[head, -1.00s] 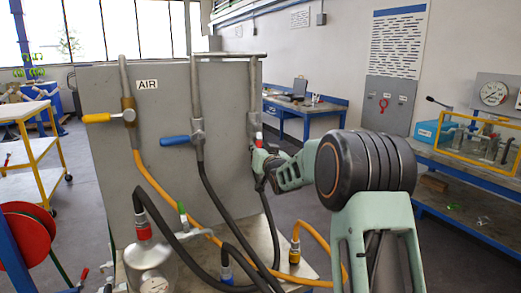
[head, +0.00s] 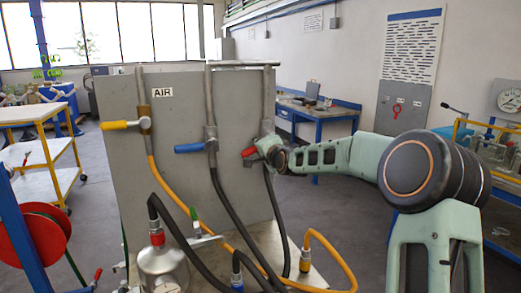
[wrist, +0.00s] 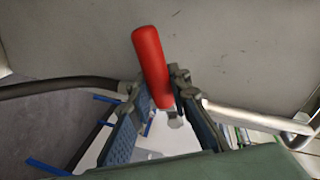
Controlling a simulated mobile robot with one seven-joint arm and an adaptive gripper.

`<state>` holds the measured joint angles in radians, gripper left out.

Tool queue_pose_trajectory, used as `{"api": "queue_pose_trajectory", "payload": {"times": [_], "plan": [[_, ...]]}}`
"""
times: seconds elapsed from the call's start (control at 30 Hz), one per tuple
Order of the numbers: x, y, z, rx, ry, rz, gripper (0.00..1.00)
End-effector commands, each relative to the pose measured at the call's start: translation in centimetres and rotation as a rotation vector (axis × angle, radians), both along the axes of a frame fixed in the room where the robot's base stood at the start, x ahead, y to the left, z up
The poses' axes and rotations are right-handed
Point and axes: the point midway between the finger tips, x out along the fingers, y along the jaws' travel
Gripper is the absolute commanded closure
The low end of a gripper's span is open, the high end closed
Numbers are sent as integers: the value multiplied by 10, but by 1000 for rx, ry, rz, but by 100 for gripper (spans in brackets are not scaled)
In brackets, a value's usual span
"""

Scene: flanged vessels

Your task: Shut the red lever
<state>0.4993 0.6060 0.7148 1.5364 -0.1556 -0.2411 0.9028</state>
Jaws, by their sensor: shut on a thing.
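The red lever (head: 249,152) is on the rightmost pipe of the grey panel (head: 180,110). It points left, roughly level, tilted slightly down at its free end. My gripper (head: 268,150) is at its valve end, with the fingers around it; the valve body is mostly hidden behind the gripper. In the wrist view the red lever (wrist: 151,62) stands between the two fingers of my gripper (wrist: 160,92), its rounded end sticking out past the fingertips. The gripper is shut on the lever.
A blue lever (head: 188,148) and a yellow lever (head: 115,125) sit on pipes to the left. Black hoses and a yellow hose (head: 330,248) hang below the panel. A flanged vessel (head: 160,262) stands at its foot. Floor is open to the panel's right.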

Motion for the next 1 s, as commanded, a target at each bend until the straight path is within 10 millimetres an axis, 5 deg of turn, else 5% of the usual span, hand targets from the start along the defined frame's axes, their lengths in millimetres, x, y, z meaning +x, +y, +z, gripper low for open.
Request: {"api": "queue_pose_trajectory", "payload": {"times": [0.5,1.0], "plan": [[-2,5,23,342,109,0,100],[-2,5,29,414,132,0,100]]}}
